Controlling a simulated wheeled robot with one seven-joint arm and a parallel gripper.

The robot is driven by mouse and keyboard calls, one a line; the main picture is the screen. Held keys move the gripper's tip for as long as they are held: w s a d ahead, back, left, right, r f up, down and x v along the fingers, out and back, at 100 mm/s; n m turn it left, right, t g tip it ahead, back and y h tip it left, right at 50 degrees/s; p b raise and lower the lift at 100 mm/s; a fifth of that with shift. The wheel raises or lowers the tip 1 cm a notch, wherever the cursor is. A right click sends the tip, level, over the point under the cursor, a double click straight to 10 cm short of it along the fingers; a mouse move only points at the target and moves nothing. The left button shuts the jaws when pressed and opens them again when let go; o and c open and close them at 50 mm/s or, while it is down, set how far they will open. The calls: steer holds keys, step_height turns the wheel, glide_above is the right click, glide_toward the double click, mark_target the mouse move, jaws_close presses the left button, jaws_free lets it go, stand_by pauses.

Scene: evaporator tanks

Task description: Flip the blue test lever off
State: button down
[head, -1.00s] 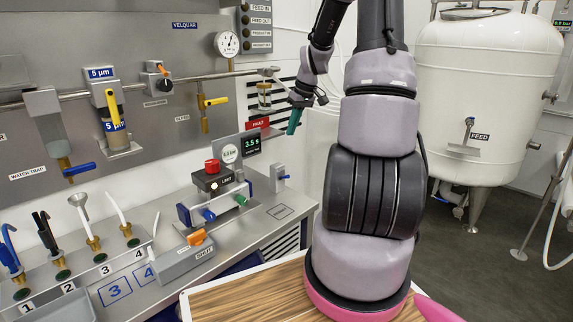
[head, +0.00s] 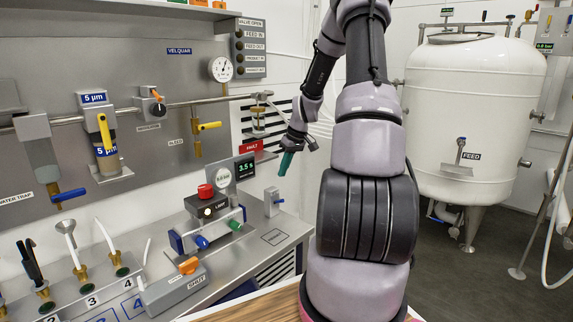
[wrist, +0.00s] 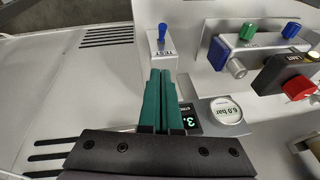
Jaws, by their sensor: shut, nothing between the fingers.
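The blue test lever (wrist: 162,30) sticks up from a small light-grey box marked TEST (wrist: 161,47), near the top middle of the wrist view. In the head view the lever (head: 278,201) shows as a small blue tip on the right side of the box (head: 269,203), at the back right of the steel bench. My gripper (head: 286,163) has teal fingers, pressed together and empty, pointing down above the box. In the wrist view the fingertips (wrist: 163,72) sit just short of the TEST label, apart from the lever. Its exact height is unclear.
An orange-handled SHUT valve block (head: 187,266) sits nearer. The bench right of the box is mostly clear.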

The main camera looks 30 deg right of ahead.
mark_target(278, 200)
steer(key=x, duration=0.4)
steer(key=f, duration=0.1)
steer(key=s+f, duration=0.1)
steer(key=f, duration=0.1)
steer(key=shift+s+a+f, duration=0.1)
steer(key=shift+s+f, duration=0.2)
steer(key=shift+s, duration=0.05)
steer(key=shift+s+f, duration=0.1)
steer(key=shift+f, duration=0.05)
